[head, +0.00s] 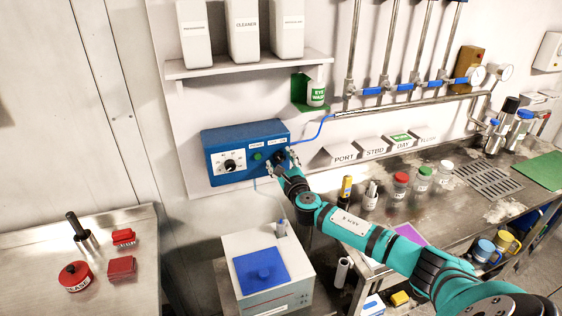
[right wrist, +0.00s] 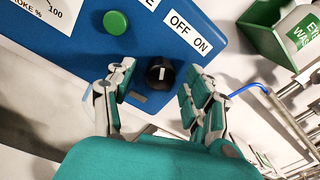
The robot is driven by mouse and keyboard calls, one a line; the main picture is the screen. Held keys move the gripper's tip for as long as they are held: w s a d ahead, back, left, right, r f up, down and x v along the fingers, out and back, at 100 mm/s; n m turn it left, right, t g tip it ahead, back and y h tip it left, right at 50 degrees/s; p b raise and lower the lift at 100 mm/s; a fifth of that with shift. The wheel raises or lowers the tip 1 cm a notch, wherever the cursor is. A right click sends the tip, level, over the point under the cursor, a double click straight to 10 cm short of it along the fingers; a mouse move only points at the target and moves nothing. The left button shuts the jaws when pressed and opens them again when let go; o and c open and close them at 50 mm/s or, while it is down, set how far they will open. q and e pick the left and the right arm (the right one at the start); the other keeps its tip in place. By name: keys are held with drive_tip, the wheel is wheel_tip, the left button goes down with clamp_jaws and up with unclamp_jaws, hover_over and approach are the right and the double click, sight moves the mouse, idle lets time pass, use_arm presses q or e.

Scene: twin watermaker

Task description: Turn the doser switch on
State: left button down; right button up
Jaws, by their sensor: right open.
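The blue doser box (head: 222,155) is on the wall in the head view, with a dial and a green button on its front. Its black doser switch (right wrist: 161,73) shows in the right wrist view below the OFF ON label (right wrist: 188,33), with a white mark standing roughly upright in the picture. My right gripper (head: 283,160) is at the box's right end. In the wrist view its fingers are open, one on each side of the switch, with gaps visible. In the head view the gripper largely hides the switch. My left gripper is not in view.
A green eye-wash holder (head: 305,95) hangs right of the box, under a shelf (head: 250,65) with white bottles. A blue hose (head: 325,125) runs from the box to the pipes. A bench (head: 440,185) with jars is at right.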

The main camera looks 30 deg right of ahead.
drive_tip(key=shift+c, duration=0.3)
clamp_jaws()
drive_tip(key=shift+m, duration=0.3)
drive_tip(key=m, duration=0.5)
drive_tip(key=shift+m+b, duration=0.3)
drive_tip(key=shift+b, duration=0.05)
drive_tip(key=m, duration=0.5)
drive_tip(key=shift+m+b, duration=0.3)
drive_tip(key=shift+o, duration=0.3)
unclamp_jaws()
